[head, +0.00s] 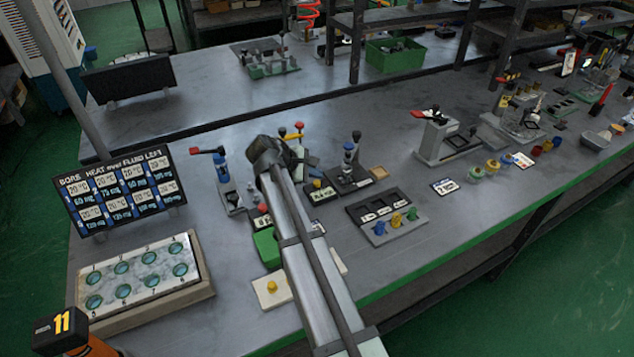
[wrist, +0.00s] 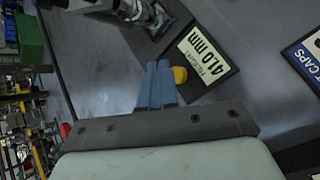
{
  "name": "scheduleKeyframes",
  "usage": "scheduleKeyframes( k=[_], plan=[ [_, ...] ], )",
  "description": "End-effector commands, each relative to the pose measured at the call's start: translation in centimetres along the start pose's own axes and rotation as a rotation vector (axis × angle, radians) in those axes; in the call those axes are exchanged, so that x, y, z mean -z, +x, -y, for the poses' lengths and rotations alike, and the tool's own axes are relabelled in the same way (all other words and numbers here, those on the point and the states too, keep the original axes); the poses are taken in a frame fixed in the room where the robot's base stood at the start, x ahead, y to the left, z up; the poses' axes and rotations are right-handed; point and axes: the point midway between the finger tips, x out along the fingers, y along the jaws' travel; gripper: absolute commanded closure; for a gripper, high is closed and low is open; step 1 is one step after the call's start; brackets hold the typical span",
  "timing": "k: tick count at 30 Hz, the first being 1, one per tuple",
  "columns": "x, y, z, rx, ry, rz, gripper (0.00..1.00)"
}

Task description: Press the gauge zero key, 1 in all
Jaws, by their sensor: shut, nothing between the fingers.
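The height gauge's display (wrist: 205,52) reads "HEIGHT 41.0 mm" in the wrist view. A round yellow key (wrist: 180,75) sits at its edge, partly hidden by my fingers. My gripper (wrist: 158,68) is shut and empty, its blue-grey fingertips right beside the yellow key in the picture. I cannot tell whether they touch it. In the head view a small yellow key (head: 317,184) shows beside a small display (head: 323,196), just right of my arm. My fingertips are hidden there behind my arm and wrist.
A red-handled clamp (head: 222,170) stands left of my arm, and a blue-topped fixture (head: 348,160) stands right of it. A dark tray with coloured knobs (head: 385,215) lies farther right. Another yellow button on a pale plate (head: 272,287) is near the front edge.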

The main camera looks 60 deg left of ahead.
Motion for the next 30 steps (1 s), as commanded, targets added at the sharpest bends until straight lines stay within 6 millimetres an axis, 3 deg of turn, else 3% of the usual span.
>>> scheduleKeyframes(
  k=[30],
  plan=[
    [0.41, 0.57, 0.42, 0.000, 0.000, 0.000, 1.00]
  ],
)
